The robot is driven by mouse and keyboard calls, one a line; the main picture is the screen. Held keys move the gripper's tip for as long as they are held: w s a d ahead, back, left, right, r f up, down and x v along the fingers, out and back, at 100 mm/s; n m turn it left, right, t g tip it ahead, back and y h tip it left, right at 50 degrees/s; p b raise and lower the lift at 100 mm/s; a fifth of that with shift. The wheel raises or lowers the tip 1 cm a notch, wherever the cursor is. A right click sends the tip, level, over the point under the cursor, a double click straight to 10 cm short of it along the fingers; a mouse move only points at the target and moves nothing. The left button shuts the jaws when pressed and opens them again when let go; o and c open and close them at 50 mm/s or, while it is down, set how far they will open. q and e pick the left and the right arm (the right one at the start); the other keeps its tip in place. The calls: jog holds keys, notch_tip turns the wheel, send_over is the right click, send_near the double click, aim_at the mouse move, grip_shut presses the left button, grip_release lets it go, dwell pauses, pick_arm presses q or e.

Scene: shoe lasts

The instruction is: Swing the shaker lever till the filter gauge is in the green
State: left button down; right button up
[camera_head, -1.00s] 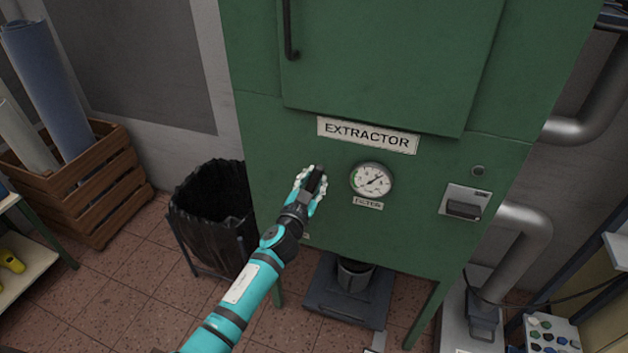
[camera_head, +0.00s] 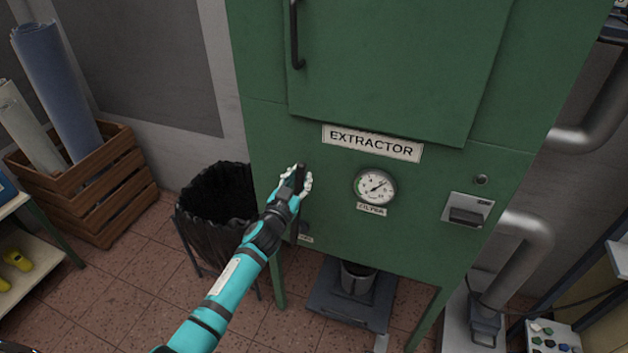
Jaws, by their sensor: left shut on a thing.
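The green extractor cabinet (camera_head: 415,235) has a round filter gauge (camera_head: 375,187) on its front. The gauge's needle seems to point to the upper right; a small green zone shows at the dial's left side. My left gripper (camera_head: 296,182) is left of the gauge, close to the cabinet front. It is shut on the dark shaker lever (camera_head: 297,224), which stands about upright; the fingers and wrist hide part of it. My right gripper is out of view.
A black-lined waste bin (camera_head: 215,205) stands left of the cabinet, close to my left arm. A wooden crate with rolls (camera_head: 95,195) is farther left. A switch box (camera_head: 467,214) is right of the gauge. Grey pipes (camera_head: 522,262) run at the right.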

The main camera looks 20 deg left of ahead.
pick_arm(q)
jog(key=a+n, duration=0.1)
jog(key=a, duration=0.2)
jog(key=a+n, duration=0.2)
jog(key=a, duration=0.2)
jog(key=a+n, duration=0.1)
jog(key=a, duration=0.2)
jog(key=shift+w+a+f, duration=0.2)
jog(key=shift+f, duration=0.2)
jog(key=shift+a+f+n, duration=0.2)
jog(key=shift+a+n, duration=0.3)
jog(key=shift+a, duration=0.1)
jog(key=c, duration=1.1)
grip_release()
jog(key=shift+a, duration=0.2)
jog(key=s, duration=1.2)
jog(key=shift+a, duration=0.2)
jog(key=shift+f, duration=0.1)
